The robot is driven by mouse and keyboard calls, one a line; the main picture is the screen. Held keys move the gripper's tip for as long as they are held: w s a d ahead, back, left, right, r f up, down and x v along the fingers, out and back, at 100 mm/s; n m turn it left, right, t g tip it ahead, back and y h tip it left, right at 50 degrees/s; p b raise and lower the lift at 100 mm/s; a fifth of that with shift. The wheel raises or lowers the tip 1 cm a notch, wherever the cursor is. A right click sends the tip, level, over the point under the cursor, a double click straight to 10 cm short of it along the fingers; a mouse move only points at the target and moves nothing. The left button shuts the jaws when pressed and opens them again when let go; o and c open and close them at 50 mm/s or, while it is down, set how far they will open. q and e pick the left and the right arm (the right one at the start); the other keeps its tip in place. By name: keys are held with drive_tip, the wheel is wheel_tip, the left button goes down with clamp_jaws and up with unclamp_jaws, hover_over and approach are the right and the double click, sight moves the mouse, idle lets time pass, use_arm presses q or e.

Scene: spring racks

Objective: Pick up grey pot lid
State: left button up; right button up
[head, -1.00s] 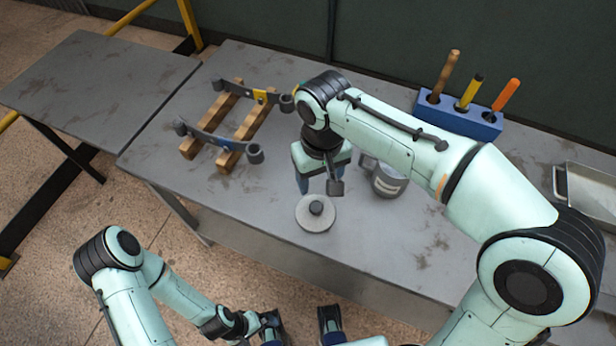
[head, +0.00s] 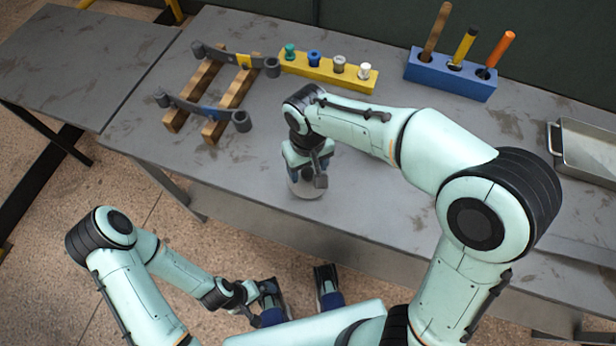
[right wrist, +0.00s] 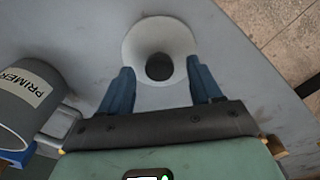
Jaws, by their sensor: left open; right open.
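The grey pot lid (head: 308,188) lies flat on the grey table near its front edge, mostly hidden by my right gripper in the head view. In the right wrist view the lid (right wrist: 160,42) shows as a light disc with a dark round knob. My right gripper (right wrist: 158,88) is open, its blue fingers spread either side of the knob's line, and it is above the lid; whether it touches the lid I cannot tell. My left gripper (head: 298,297) is open and empty, low in front of the table.
A grey pot labelled PRIMER (right wrist: 28,100) stands beside the lid. A wooden rack (head: 215,95) with curved grey parts, a yellow block with several pegs (head: 327,70), a blue tool holder (head: 450,75) and a metal tray (head: 590,150) stand around.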

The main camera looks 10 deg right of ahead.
drive_tip(key=shift+f, duration=0.7)
use_arm(q)
drive_tip(key=shift+w+f, duration=0.1)
use_arm(e)
drive_tip(key=c, duration=1.1)
drive_tip(key=shift+r, duration=0.1)
